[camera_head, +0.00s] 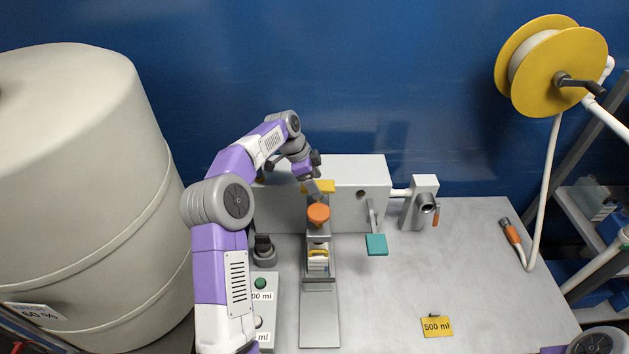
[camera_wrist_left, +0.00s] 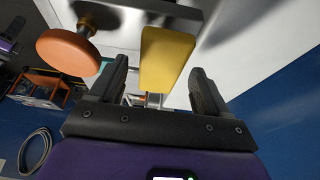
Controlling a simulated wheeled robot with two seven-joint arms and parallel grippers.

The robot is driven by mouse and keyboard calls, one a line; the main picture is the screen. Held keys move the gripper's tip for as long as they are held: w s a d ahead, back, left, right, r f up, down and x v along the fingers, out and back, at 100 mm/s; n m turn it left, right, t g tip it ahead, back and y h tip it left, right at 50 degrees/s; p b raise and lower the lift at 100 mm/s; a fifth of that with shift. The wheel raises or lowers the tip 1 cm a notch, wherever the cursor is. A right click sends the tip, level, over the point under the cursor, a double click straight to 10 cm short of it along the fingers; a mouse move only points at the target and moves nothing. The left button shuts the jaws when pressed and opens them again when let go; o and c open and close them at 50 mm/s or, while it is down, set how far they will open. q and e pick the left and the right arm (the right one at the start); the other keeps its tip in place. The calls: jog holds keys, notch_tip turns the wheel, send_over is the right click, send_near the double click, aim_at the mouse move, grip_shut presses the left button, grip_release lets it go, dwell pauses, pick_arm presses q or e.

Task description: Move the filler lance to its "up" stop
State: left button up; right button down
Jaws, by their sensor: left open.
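A yellow block (camera_head: 321,187), which I take to be the filler lance's handle, sits at the front of the grey machine housing (camera_head: 362,180). An orange round knob (camera_head: 318,212) is just below it. My left gripper (camera_head: 313,186) is at the yellow block, partly hiding it. In the left wrist view my open gripper (camera_wrist_left: 157,72) has one finger on each side of the yellow block (camera_wrist_left: 168,58), with gaps visible. The orange knob (camera_wrist_left: 68,52) is left of the fingers there. The lance's tube and stop marks cannot be made out. My right gripper is out of view.
A narrow filling stand (camera_head: 319,300) holds a small yellow-marked container (camera_head: 318,259) below the knob. A button box (camera_head: 265,295) is at left. The right bench is mostly clear around a yellow "500 ml" sign (camera_head: 437,326).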

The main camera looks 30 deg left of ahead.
pick_arm(q)
jog(key=shift+c, duration=0.4)
grip_shut()
notch_tip(320, 180, up, 5)
jog(key=p, duration=0.4)
jog(key=shift+w+f, duration=0.1)
jog(key=shift+c, duration=1.2)
grip_release()
jog(key=o, duration=0.3)
